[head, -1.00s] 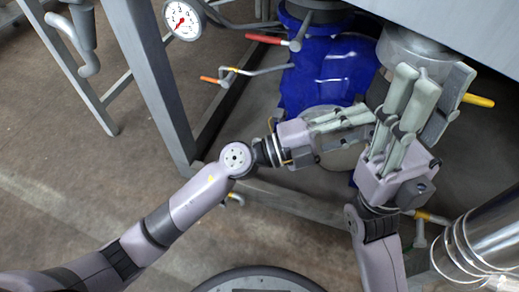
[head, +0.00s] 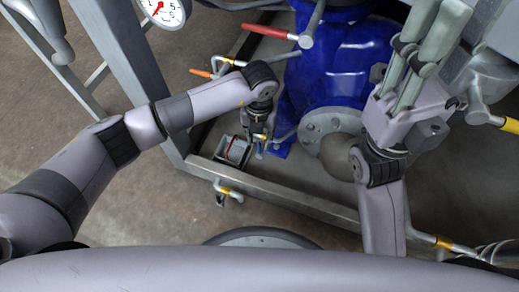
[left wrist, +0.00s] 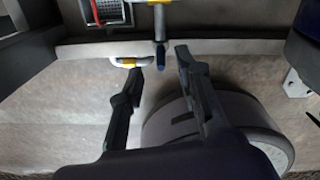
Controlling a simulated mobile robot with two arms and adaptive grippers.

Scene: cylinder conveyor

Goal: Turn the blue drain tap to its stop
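The blue drain tap shows in the left wrist view as a short lever with a dark blue tip (left wrist: 161,57). It hangs below a pipe with a yellow band. My left gripper (left wrist: 159,62) is open, with one finger on each side of the tip. I see gaps beside the tip, but cannot tell how deep it sits between the fingers. In the head view my left gripper (head: 258,138) points down beside the blue pump body (head: 335,70), and its wrist partly hides the tap area. My right gripper (head: 437,12) is raised at the right, open and empty.
A red-handled lever (head: 268,31) and an orange-handled lever (head: 200,73) stand near my left arm. A yellow-handled valve (head: 508,124) is at the right. A grey frame rail (head: 290,200) runs in front of the pump. A gauge (head: 162,10) is upper left.

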